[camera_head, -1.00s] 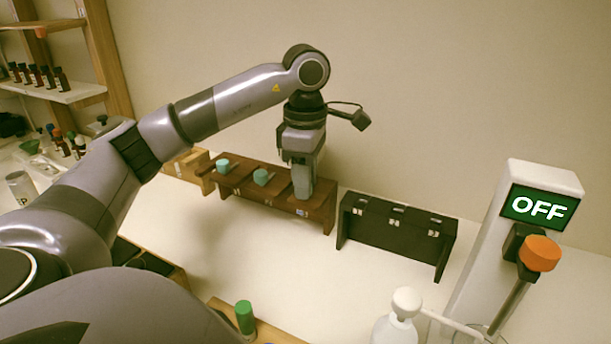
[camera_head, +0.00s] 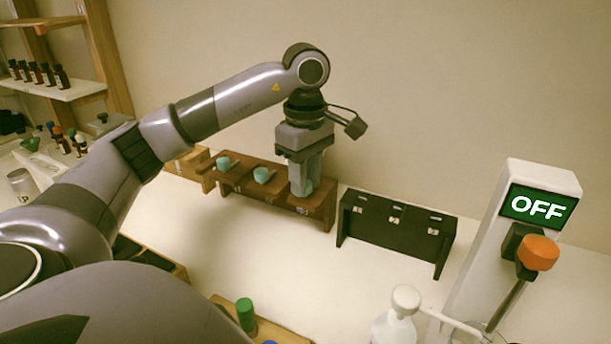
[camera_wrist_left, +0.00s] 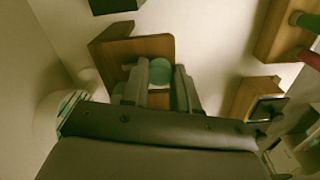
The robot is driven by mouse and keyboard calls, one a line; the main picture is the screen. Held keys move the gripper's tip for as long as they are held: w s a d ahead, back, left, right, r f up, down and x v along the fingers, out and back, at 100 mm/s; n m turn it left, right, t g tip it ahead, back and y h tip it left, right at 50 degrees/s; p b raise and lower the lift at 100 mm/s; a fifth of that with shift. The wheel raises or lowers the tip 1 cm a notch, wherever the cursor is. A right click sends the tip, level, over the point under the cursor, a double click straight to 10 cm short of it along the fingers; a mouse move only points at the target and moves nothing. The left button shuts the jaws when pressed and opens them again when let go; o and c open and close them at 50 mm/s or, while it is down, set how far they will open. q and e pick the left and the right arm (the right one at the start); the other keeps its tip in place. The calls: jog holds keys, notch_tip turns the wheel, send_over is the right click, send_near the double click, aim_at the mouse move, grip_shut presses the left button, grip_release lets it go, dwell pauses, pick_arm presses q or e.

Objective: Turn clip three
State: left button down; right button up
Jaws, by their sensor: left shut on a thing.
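A brown wooden rack (camera_head: 245,200) stands on the white table by the wall. Two teal round pieces, the left one (camera_head: 224,163) and the middle one (camera_head: 262,175), sit on it with a small light bar beside each. My left gripper (camera_head: 300,190) points down at the right-hand place of the rack, shut on the third teal piece (camera_head: 309,186). The fingers hide most of that piece in the head view. In the left wrist view the third teal piece (camera_wrist_left: 160,70) shows between the two fingers, over the rack's brown end (camera_wrist_left: 120,58). My right gripper is out of view.
A black rack (camera_head: 395,228) with several metal latches stands just right of the brown one. A white post with an OFF screen (camera_head: 539,207) and an orange knob (camera_head: 539,252) is at the right. A white bottle (camera_head: 398,318) and a green-capped item (camera_head: 245,312) are in front.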

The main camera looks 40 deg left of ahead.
pick_arm(q)
jog(key=shift+r, duration=0.1)
jog(key=c, duration=0.9)
grip_release()
jog(key=shift+o, duration=0.2)
jog(key=shift+r, duration=0.35)
jog(key=shift+r+p, duration=0.95)
jog(key=shift+r, duration=2.25)
